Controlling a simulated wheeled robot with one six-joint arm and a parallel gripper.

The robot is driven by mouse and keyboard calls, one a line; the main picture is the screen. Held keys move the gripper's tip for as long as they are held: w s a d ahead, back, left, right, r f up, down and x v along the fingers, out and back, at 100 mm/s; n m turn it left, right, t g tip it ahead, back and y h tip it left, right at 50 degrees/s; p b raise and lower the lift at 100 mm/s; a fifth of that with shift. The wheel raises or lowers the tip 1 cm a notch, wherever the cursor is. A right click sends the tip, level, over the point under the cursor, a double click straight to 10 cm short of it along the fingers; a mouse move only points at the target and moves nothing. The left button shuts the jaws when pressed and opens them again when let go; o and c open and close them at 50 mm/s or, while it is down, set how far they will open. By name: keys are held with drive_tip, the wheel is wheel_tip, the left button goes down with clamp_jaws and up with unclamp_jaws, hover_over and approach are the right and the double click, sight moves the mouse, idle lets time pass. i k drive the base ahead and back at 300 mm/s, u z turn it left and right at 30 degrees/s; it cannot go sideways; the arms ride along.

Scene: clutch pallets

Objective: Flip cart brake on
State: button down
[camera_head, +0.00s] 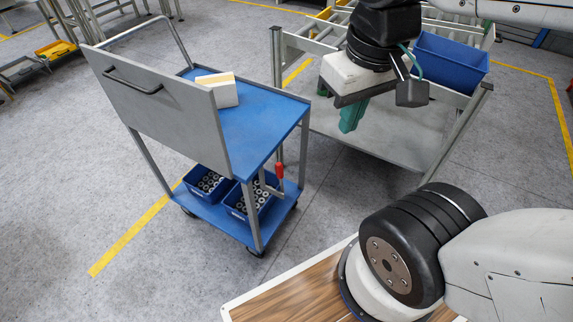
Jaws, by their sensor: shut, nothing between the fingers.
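The cart (262,128) has a blue top shelf, a grey back panel with a black handle, and a blue lower shelf on casters. A lever with a red grip (280,171), which looks like the brake, stands upright at the cart's right side, between the two shelves. Its lower mount is small, and I cannot tell its exact setting. My gripper (348,120) has green fingers pointing down. It is shut and empty, to the right of the cart and higher in the picture than the red grip, apart from it.
A white and tan box (222,93) lies on the cart's top shelf. Two blue bins (240,212) of round parts sit on its lower shelf. A grey roller stand (448,140) with a blue crate (448,66) is behind my gripper. Open floor lies left of the cart.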

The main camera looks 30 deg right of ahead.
sight(278, 167)
drive_tip(key=u, duration=0.05)
drive_tip(key=k, duration=1.2)
drive_tip(key=z, duration=0.85)
drive_tip(key=i, duration=0.85)
drive_tip(key=z, duration=0.6)
drive_tip(key=i, duration=0.7)
drive_tip(key=u, duration=0.8)
drive_tip(key=i, duration=0.6)
drive_tip(key=u, duration=0.6)
